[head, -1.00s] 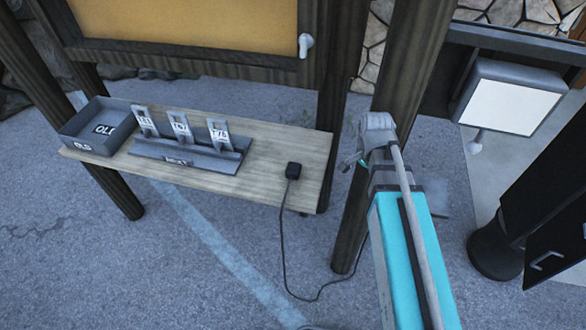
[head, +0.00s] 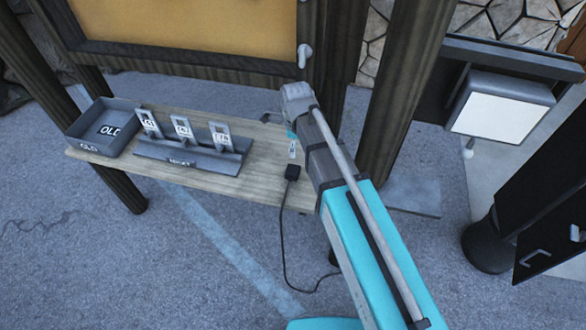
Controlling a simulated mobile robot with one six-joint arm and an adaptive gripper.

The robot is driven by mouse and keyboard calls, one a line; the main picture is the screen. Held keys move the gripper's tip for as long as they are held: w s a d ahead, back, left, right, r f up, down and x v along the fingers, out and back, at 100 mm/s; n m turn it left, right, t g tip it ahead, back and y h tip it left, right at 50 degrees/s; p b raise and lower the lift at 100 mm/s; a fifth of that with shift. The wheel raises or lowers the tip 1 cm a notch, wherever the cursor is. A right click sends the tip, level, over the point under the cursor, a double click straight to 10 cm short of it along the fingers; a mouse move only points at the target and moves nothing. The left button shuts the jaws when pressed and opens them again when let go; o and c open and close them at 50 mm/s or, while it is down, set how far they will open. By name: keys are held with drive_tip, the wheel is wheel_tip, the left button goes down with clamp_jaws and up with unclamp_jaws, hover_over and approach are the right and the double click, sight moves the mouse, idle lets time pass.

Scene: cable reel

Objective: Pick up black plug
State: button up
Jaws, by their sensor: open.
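The black plug (head: 291,172) stands near the right end of the wooden shelf (head: 225,185), its black cord running down over the front edge to the ground. My gripper (head: 292,150) is just behind the plug in the picture, mostly hidden by my own wrist and arm. A small light and teal part of it shows above the shelf. It is open and holds nothing that I can see. I cannot tell whether it touches the plug, but a small gap shows between them.
A grey tray marked OLD (head: 103,127) stands at the shelf's left end. A dark rack (head: 190,160) holding several labelled tags is mid-shelf. A dark post (head: 400,100) rises right of my arm. A board (head: 190,25) hangs behind the shelf.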

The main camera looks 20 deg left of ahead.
sight(293, 169)
drive_tip(key=shift+a+r+m, duration=0.1)
drive_tip(key=shift+a+m, duration=0.2)
drive_tip(key=shift+a, duration=0.05)
wheel_tip(293, 169, down, 9)
drive_tip(key=b, duration=0.8)
drive_tip(key=shift+r+b, duration=0.2)
drive_tip(key=shift+b, duration=0.1)
idle(0.5)
drive_tip(key=shift+w+f+b, duration=0.1)
drive_tip(key=shift+f+b, duration=2.5)
drive_tip(key=c, duration=1)
drive_tip(key=shift+o, duration=0.2)
